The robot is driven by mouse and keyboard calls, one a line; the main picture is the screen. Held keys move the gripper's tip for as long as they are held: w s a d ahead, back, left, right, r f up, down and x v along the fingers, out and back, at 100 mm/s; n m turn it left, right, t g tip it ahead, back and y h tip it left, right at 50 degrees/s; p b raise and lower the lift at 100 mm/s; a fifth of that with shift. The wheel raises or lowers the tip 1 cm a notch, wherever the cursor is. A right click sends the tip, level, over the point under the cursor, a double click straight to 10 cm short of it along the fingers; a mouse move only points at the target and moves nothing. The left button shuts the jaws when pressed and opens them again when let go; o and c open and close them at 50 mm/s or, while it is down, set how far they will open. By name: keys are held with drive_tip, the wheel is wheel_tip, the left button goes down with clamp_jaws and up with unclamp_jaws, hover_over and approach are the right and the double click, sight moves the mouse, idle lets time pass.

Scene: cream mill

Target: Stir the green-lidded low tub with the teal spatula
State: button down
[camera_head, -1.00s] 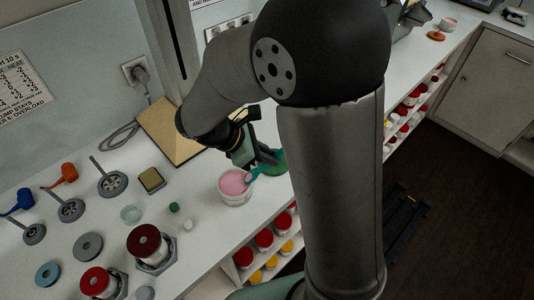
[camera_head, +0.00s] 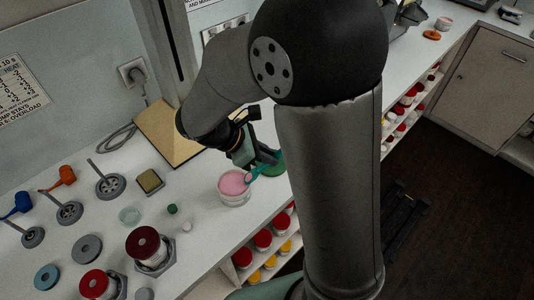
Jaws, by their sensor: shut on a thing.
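A low white tub (camera_head: 235,196) stands open on the counter, with pink content showing at its top. A green lid (camera_head: 277,167) lies on the counter just right of and behind the tub, partly hidden by my arm. My gripper (camera_head: 262,161) is shut on the teal spatula (camera_head: 254,173), right of and above the tub. The spatula's teal end reaches to the tub's right rim and over the pink content. I cannot tell how deep its tip sits. My arm hides part of the spatula.
A brown board (camera_head: 170,132) lies behind the tub. Left on the counter are a dark-red-lidded jar (camera_head: 147,243), a red-lidded jar (camera_head: 96,283), a clear cup (camera_head: 130,215) and several grey weighted stands. Red- and yellow-lidded jars fill the shelf below the front edge.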

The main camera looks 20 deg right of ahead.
drive_tip(key=shift+r+p, duration=2.45)
drive_tip(key=shift+r, duration=0.45)
